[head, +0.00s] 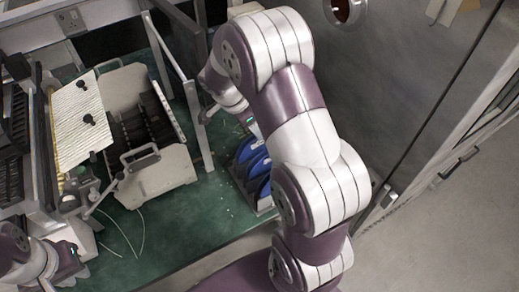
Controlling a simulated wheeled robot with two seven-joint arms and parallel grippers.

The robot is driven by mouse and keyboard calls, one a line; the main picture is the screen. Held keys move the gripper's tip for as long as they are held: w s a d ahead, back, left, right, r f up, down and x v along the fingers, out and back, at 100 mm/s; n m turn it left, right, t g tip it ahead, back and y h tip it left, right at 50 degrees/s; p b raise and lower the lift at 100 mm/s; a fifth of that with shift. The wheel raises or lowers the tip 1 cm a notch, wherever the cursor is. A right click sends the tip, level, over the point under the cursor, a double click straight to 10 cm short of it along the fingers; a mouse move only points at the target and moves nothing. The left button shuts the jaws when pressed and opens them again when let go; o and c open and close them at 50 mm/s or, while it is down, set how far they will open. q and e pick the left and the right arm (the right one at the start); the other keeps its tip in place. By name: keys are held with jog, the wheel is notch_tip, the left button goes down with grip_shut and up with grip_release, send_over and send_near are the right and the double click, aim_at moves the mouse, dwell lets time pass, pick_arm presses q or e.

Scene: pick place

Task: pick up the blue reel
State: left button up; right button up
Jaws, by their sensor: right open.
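Several blue reels (251,150) stand on edge in a dark rack (265,208) on the green table, partly covered by my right arm. I cannot tell which reel the task means. My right gripper (247,122) is open, just beyond the farthest visible blue reel; most of it is hidden behind my arm, and I cannot tell whether it touches a reel. My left gripper (72,262) is at the lower left, away from the reels; its fingers are too unclear to tell whether they are open or shut.
A beige machine (165,170) with black rollers and a cream ribbed panel (78,120) fills the left of the green table (185,228). A metal frame stands between it and the rack. A grey cabinet (400,70) rises at the right. The table's front is mostly clear.

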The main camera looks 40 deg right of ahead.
aim_at(252, 146)
jog(key=p+x, duration=0.1)
jog(key=x, duration=0.4)
jog(key=shift+s+a+f, duration=0.1)
jog(key=shift+f, duration=0.15)
grip_shut()
jog(key=shift+r, duration=0.1)
